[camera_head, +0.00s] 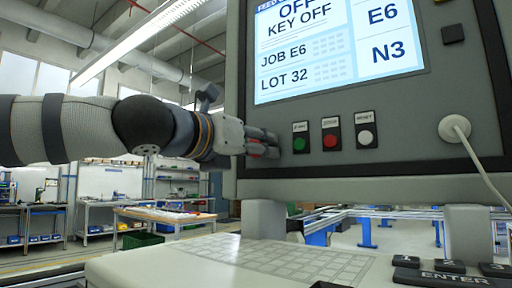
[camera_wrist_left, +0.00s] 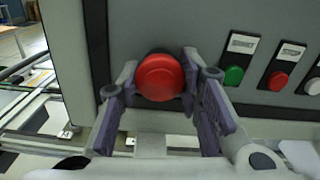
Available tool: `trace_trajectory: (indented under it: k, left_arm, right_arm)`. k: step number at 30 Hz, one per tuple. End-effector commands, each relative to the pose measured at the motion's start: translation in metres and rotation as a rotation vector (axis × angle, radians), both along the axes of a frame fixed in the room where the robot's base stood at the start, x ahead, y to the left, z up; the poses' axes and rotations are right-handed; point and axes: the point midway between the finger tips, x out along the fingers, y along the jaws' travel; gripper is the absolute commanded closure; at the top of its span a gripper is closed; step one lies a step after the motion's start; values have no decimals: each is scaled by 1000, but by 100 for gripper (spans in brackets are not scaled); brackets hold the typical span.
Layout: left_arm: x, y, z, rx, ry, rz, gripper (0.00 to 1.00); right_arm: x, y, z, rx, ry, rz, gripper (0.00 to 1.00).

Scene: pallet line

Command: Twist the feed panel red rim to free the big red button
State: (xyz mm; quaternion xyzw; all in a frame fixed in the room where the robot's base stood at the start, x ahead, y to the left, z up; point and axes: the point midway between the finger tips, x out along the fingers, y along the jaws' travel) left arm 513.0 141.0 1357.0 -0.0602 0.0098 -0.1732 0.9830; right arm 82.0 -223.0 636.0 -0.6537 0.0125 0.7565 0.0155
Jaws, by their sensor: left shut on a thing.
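The big red button (camera_wrist_left: 160,77) sits on the lower left of the grey feed panel (camera_wrist_left: 200,30). In the left wrist view its round red cap and rim stand out from the panel, between my gripper's fingers. My left gripper (camera_wrist_left: 158,100) is shut on the button's red rim, one finger on each side. In the head view my left gripper (camera_head: 262,143) reaches the panel from the left, and its fingers hide most of the button; only a little red (camera_head: 257,150) shows. My right gripper is in neither view.
Right of the big button are a green button (camera_head: 300,142), a small red button (camera_head: 330,140) and a white button (camera_head: 364,137). A screen (camera_head: 335,45) reads "KEY OFF". A white cable plug (camera_head: 454,128) is at the right. A keyboard (camera_head: 280,258) lies below.

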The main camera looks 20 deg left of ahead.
Motion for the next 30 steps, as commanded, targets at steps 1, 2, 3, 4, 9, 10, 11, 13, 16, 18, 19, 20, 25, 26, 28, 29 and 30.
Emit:
trace_trajectory:
  k: [1, 2, 3, 4, 9, 10, 11, 13, 16, 18, 19, 20, 25, 26, 28, 29, 30]
  left_arm:
    - [-1, 0, 1, 22, -8, 0, 95]
    - [-2, 0, 1, 38, -14, 0, 95]
    - [-2, 0, 1, 61, -22, 0, 95]
    - [-2, 0, 1, 80, -29, 0, 95]
    - [0, 0, 0, 201, -71, 1, 95]
    - [0, 0, -1, 222, -78, 0, 95]
    - [0, 0, -1, 242, -86, 0, 95]
    - [0, 0, -1, 290, -102, 0, 95]
    - [1, 1, -2, 353, -124, 0, 95]
    - [1, 1, -2, 391, -138, 1, 95]
    - [1, 1, -2, 406, -143, 1, 95]
    - [1, 1, -2, 421, -149, 0, 95]
    - [1, 1, -1, 482, -172, -1, 95]
    - [1, 1, -1, 489, -175, -1, 95]
    - [1, 1, -1, 504, -180, -1, 95]
    - [1, 1, -1, 509, -181, -1, 95]
    - [1, 1, -1, 514, -183, -1, 95]
  right_arm:
    - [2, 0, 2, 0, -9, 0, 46]
    - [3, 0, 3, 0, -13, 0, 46]
    - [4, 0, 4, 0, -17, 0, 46]
    - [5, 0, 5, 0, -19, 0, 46]
    - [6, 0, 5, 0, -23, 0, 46]
    - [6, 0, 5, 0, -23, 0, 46]
    - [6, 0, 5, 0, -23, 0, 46]
    - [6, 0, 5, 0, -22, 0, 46]
    - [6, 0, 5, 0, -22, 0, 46]
    - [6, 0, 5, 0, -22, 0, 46]
    - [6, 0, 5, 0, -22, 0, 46]
    - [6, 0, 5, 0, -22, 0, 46]
    - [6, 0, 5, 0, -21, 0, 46]
    - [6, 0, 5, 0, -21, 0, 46]
    - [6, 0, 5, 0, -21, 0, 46]
    - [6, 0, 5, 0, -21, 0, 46]
    - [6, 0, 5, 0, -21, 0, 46]
